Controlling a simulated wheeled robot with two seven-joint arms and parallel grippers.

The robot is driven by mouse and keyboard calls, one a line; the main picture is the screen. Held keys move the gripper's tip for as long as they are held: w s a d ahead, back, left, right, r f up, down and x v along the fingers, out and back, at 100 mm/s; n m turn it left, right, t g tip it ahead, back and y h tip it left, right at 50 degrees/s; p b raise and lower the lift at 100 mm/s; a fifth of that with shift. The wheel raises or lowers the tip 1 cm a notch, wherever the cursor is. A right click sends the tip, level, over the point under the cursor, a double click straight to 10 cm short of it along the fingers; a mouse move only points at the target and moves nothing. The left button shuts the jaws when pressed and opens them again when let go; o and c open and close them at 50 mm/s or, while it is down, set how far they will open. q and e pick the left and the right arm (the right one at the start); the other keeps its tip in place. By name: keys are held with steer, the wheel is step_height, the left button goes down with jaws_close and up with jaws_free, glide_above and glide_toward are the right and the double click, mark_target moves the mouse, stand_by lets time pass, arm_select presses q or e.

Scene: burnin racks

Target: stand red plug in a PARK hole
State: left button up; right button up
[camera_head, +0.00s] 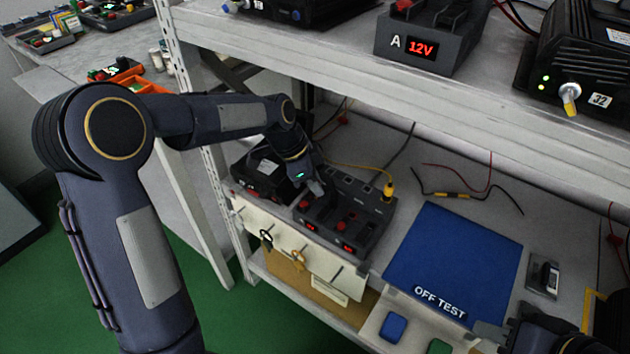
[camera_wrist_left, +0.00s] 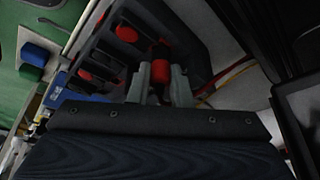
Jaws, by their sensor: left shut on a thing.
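My left gripper (camera_head: 315,187) is over the dark unit (camera_head: 375,228) on the lower shelf. In the left wrist view its two grey fingers (camera_wrist_left: 160,80) are shut on a red plug (camera_wrist_left: 160,54), close to the unit. I cannot tell whether the plug's lower end is in a hole. In the head view the gripper hides most of that plug. The unit has a raised rear row of dark openings, with a yellow plug (camera_head: 389,190) upright at its right end. No PARK label is readable. My right gripper (camera_head: 488,332) is partly in view at bottom right.
Red caps (camera_head: 341,226) and lit red displays are on the unit's front. A black box (camera_head: 262,172) stands close on its left. A blue OFF TEST mat (camera_head: 455,255) lies to its right. Loose wires lie at the back.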

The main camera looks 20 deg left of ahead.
arm_select(q)
steer(key=shift+f, duration=0.35)
steer(key=o, duration=0.9)
steer(key=shift+r, duration=0.1)
steer(key=shift+w, duration=0.1)
steer(key=shift+c, duration=1.1)
steer(key=shift+o, duration=0.3)
